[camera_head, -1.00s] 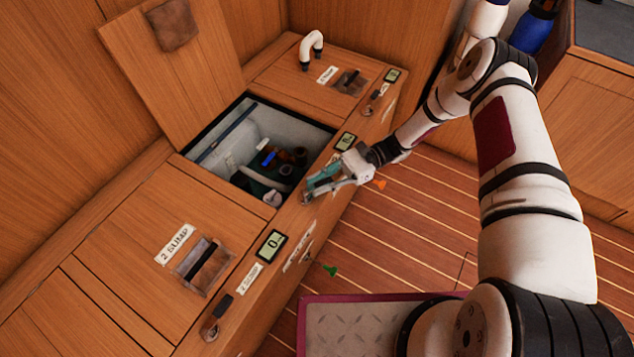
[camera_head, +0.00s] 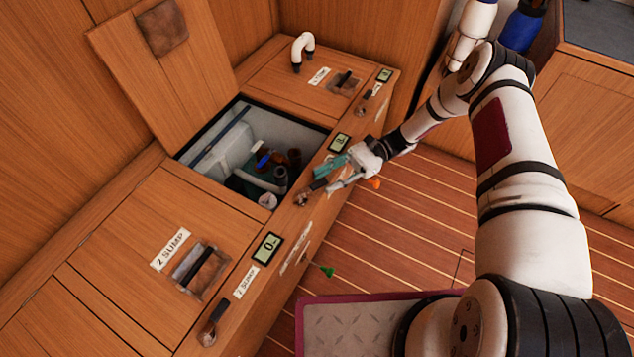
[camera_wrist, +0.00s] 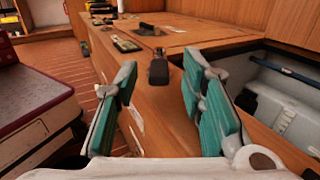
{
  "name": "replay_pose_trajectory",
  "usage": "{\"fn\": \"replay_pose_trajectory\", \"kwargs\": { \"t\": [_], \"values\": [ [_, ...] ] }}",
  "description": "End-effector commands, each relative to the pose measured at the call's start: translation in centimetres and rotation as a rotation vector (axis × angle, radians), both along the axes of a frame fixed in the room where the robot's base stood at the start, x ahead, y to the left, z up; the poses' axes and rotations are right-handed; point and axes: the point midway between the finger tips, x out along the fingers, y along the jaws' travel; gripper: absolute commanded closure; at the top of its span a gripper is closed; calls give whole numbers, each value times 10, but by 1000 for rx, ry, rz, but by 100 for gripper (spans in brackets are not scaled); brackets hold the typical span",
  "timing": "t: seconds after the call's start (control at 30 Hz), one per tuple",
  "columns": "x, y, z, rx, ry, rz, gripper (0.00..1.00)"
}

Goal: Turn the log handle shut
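A dark lever handle (camera_head: 317,185) with a round metal base (camera_head: 302,199) is on the bench's front edge, beside the open middle compartment. Its label is not readable, so I cannot confirm that it is the log handle. My gripper (camera_head: 334,173) is open at this handle, its teal-padded fingers on either side of it. In the wrist view the black handle (camera_wrist: 158,70) stands between the two spread fingers, near the fingertips (camera_wrist: 160,68). I see a gap on both sides of it.
The open compartment (camera_head: 188,158) holds hoses and fittings, its lid (camera_head: 165,85) raised against the wall. A similar lever (camera_head: 216,316) is by the 2 SUMP label (camera_head: 170,250), another (camera_head: 364,103) at the far end. Small green (camera_head: 327,271) and orange (camera_head: 374,183) pieces stick out in front.

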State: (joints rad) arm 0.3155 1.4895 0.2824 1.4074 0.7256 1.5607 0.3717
Motion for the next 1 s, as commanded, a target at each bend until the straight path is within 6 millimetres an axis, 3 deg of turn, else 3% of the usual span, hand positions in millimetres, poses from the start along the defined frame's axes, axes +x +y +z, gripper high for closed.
{"fn": "replay_pose_trajectory", "kwargs": {
  "t": [0.2,0.4,0.8,0.97,1.0],
  "values": [
    [22,-40,-1,-2,0,-3,63],
    [35,-61,-1,-1,0,-2,63],
    [38,-68,0,-2,1,0,63],
    [41,-71,2,-4,-2,-28,100],
    [43,-75,4,-7,-5,-49,100]
  ]
}}
